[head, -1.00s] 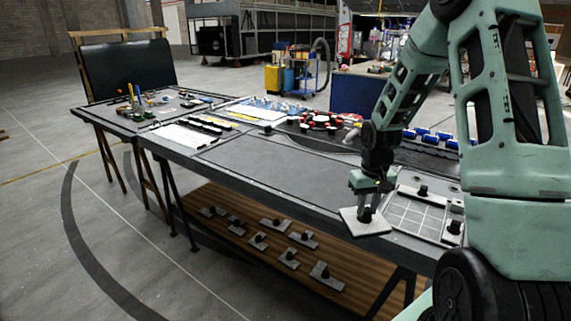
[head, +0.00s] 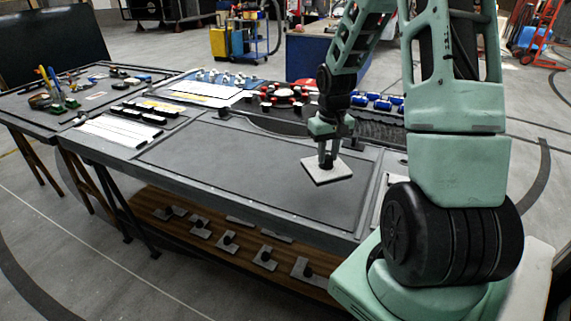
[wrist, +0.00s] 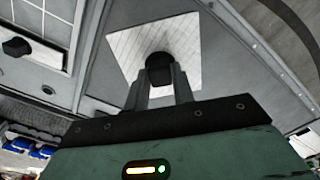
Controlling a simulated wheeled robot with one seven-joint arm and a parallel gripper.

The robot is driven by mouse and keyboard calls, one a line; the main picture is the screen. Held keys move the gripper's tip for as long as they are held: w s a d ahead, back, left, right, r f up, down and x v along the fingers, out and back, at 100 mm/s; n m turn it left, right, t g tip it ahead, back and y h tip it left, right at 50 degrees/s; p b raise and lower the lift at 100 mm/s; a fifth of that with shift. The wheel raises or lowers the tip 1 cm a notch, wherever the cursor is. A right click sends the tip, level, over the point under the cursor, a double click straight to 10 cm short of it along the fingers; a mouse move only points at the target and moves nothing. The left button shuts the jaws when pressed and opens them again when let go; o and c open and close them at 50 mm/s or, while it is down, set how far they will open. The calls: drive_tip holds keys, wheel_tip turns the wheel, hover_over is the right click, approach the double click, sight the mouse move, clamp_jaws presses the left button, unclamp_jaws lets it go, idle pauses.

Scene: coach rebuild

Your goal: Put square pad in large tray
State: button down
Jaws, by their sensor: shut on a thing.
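The square pad (head: 327,171) is a flat pale plate with a dark knob on top. My gripper (head: 326,160) is shut on the knob and holds the pad, roughly level, over the right part of the large tray (head: 230,165). The large tray is a wide, dark grey, shallow, empty area on the bench. In the wrist view the pad (wrist: 190,58) lies beyond the fingers (wrist: 160,85), which close on its black knob. The gap between pad and tray is hard to judge.
White strips and black-handled bars (head: 138,113) lie left of the tray. Red and black parts (head: 285,95) and blue parts (head: 378,102) stand behind it. Several similar knobbed pads (head: 228,241) sit on the wooden shelf below. Another tray (head: 390,180) is at the right.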

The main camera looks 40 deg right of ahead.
wheel_tip(320, 180, down, 10)
drive_tip(key=shift+r+p, duration=0.1)
drive_tip(key=shift+p, duration=0.4)
drive_tip(key=shift+s, duration=0.1)
drive_tip(key=c, duration=1.2)
unclamp_jaws()
